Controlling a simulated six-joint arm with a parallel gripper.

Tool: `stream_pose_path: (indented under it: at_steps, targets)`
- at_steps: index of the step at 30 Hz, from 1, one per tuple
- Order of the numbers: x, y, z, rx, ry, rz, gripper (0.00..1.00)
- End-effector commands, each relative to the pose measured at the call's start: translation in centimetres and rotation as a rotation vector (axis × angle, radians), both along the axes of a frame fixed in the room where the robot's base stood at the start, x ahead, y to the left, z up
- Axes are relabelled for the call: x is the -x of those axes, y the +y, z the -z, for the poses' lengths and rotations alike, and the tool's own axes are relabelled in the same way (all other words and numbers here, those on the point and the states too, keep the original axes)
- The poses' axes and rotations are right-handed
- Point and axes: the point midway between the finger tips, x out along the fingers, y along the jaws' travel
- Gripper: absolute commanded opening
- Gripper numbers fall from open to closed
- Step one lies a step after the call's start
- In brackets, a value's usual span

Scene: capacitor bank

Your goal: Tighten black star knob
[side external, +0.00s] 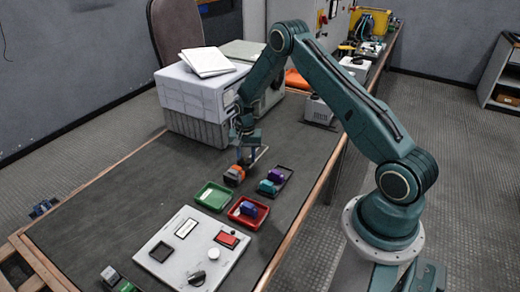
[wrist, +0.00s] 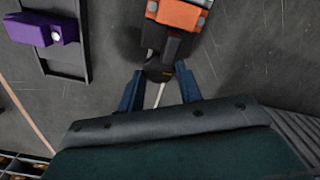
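A small black knob (side external: 197,277) sits near the front edge of the white panel (side external: 165,228); its outline is too small to tell as a star. It is out of the wrist view. My gripper (side external: 242,163) is well behind the panel, low over the dark bench. In the wrist view, my gripper's two blue fingers (wrist: 160,78) stand apart. An orange and black block (side external: 235,175) is just in front of my gripper. In the wrist view the orange block (wrist: 180,17) has its black end at the gap between the fingertips. I see no clear grip on it.
Between gripper and panel are a green tray (side external: 214,186), a red tray (side external: 263,216) with a blue block, and a black tray (side external: 287,172) with teal and purple blocks. The panel also bears a white knob (side external: 213,254) and a red window (side external: 227,239). Grey boxes (side external: 185,123) stand behind.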

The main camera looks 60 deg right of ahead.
Motion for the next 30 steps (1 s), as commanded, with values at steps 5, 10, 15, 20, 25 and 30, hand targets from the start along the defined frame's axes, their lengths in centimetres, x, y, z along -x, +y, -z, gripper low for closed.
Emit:
stream_pose_path:
  at_steps: [5, 10, 15, 20, 25, 30]
  targets:
    - [-0.01, 0.0, -0.02, 0.0, 0.0, 0.0, 0.08]
    - [0.0, -0.01, -0.03, 0.0, 0.0, 0.019, 0.08]
    - [0.03, -0.01, -0.03, 0.0, 0.0, 0.11, 0.08]
    - [0.06, -0.03, -0.04, 0.0, 0.0, 0.21, 0.08]
    - [0.07, -0.04, -0.04, 0.0, -0.001, 0.247, 0.08]
    - [0.06, -0.03, -0.04, 0.0, -0.001, 0.246, 0.08]
